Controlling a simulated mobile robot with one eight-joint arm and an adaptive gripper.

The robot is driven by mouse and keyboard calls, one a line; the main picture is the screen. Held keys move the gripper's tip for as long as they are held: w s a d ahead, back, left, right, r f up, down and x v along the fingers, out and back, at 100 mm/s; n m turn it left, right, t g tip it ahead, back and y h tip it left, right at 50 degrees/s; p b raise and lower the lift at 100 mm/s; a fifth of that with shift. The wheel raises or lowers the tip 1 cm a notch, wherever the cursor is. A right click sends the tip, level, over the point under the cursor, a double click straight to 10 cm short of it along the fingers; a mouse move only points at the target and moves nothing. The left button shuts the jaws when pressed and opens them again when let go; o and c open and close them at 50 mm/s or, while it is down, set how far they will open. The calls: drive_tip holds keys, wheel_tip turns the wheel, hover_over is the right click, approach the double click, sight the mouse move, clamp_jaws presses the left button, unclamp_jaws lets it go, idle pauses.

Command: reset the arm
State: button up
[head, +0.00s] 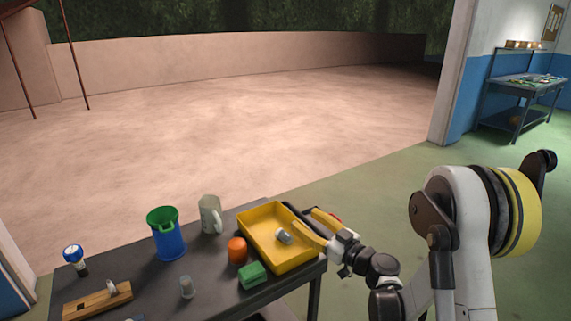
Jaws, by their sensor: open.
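My arm reaches in from the right of the head view. My gripper (303,216) has two yellow fingers, spread apart, with nothing visible between them. It is at the right side of the yellow tray (262,222), with one finger across the tray's right part in the picture. I cannot tell how high the fingers are above the rim. A small grey-white object (283,236) lies in the tray, close to the near finger's tip.
Open floor (400,190) lies beyond.

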drive_tip(key=d+r+m+t+h, duration=0.5)
drive_tip(key=d+r+m+h, duration=0.5)
drive_tip(key=r, duration=0.9)
drive_tip(key=s+d+f+m+g+h, duration=0.1)
drive_tip(key=s+d+g+h, duration=0.3)
drive_tip(key=s+d, duration=0.55)
drive_tip(key=s+a+f+g, duration=0.1)
drive_tip(key=s+f+g, duration=0.1)
drive_tip(key=s+f, duration=0.2)
drive_tip(key=s+a+f+n+g+y, duration=0.1)
drive_tip(key=s+a+f+g, duration=0.1)
drive_tip(key=s, duration=0.9)
drive_tip(key=s+a+f+g, duration=0.2)
drive_tip(key=s+f+g, duration=0.1)
drive_tip(key=s+f, duration=0.3)
drive_tip(key=shift+s+a+f+n, duration=0.15)
drive_tip(key=shift+s+n, duration=0.15)
drive_tip(key=shift+s, duration=0.95)
